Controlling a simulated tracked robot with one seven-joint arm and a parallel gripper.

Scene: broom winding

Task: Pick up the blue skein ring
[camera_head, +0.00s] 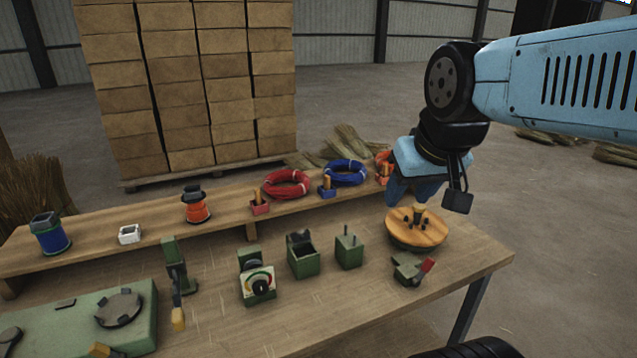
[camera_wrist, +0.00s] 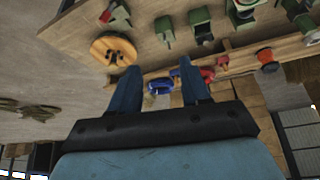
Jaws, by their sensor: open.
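The blue skein ring (camera_head: 345,173) lies on the raised wooden shelf at the back of the bench, between a red ring (camera_head: 287,184) and an orange ring (camera_head: 383,165) that is partly hidden by my arm. A small blue holder (camera_head: 327,187) stands at its front left. My gripper (camera_head: 402,190) hangs to the right of the blue ring, above the bench and apart from it. In the wrist view my gripper (camera_wrist: 157,76) is open and empty, and the blue ring (camera_wrist: 160,86) shows between its blue fingers, partly hidden.
A round wooden disc with pegs (camera_head: 416,229) sits close below my gripper. Green fixtures (camera_head: 303,256), a dial box (camera_head: 258,283) and a red-handled clamp (camera_head: 411,269) stand on the bench. Orange (camera_head: 196,205) and blue (camera_head: 51,235) spools stand left on the shelf. Stacked boxes (camera_head: 190,85) rise behind.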

